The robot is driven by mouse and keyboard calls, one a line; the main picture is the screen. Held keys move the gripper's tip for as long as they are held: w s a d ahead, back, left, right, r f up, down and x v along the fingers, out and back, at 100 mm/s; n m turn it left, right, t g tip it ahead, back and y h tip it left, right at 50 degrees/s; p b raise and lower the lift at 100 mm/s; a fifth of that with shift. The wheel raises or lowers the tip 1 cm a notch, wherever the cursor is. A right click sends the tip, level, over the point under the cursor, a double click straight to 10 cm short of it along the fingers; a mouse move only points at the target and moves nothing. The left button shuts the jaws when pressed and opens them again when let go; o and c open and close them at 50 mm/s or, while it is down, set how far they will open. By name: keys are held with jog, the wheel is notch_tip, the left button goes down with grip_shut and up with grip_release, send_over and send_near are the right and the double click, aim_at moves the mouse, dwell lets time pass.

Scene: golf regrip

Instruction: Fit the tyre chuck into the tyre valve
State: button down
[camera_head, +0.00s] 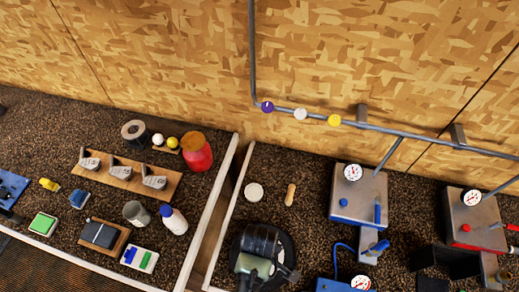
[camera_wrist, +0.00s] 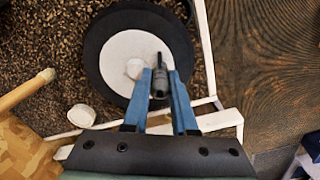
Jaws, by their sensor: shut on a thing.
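The tyre is a black ring with a pale disc in its middle (camera_wrist: 108,62), seen from above in the wrist view. My gripper (camera_wrist: 160,92) has blue fingers and is shut on the tyre chuck (camera_wrist: 160,80), a small dark grey piece with a thin tip pointing up the picture. The chuck appears over the right side of the pale disc; I cannot tell its height or whether it touches anything. I cannot make out the tyre valve. In the head view my dark arm covers most of the tyre (camera_head: 291,250) and hides the fingers and chuck.
Beside the tyre are a white round piece (camera_head: 254,192) and a small wooden piece (camera_head: 290,194). Gauge boxes with blue (camera_head: 358,199) and red (camera_head: 474,217) fittings stand to the right. A white-edged wooden divider (camera_head: 211,222) runs left of the tyre. A pipe crosses the back wall.

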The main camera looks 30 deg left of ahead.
jog(key=shift+f+b, duration=0.45)
jog(key=shift+f, duration=0.25)
jog(key=c, duration=0.6)
grip_release()
jog(key=shift+c, duration=0.2)
notch_tip(320, 180, up, 13)
jog(key=b, duration=0.2)
